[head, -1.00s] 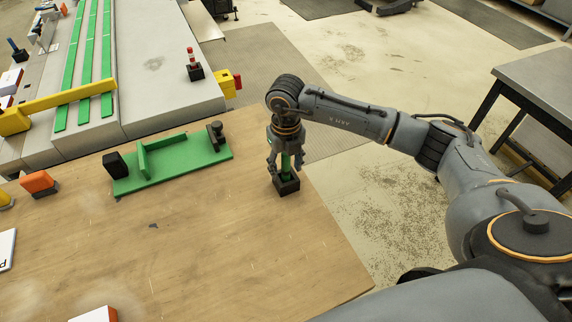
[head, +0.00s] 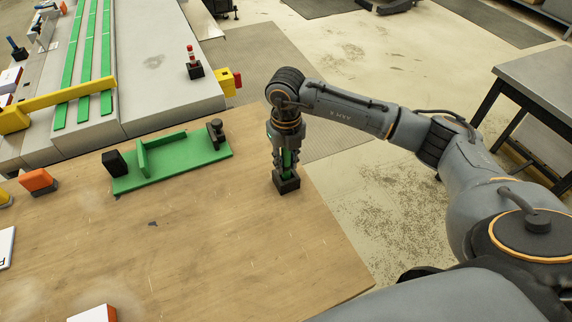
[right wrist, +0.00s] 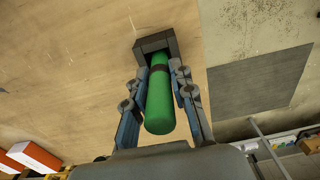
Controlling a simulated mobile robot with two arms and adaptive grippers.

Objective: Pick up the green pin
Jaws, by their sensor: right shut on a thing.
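The green pin (head: 288,161) stands upright in a small black holder (head: 287,183) near the right edge of the wooden table. In the right wrist view the pin (right wrist: 160,100) is a green cylinder with a dark band, its far end in the dark holder (right wrist: 156,43). My right gripper (head: 286,168) comes down from above and is shut on the pin. In the right wrist view its fingers (right wrist: 163,82) lie along both sides of the pin. My left gripper is not in view.
A green fixture (head: 172,162) with black and grey blocks lies left of the holder. An orange and black block (head: 38,181) sits further left. A grey machine (head: 160,70) with green strips and a yellow bar stands behind. The table's front middle (head: 200,240) is clear.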

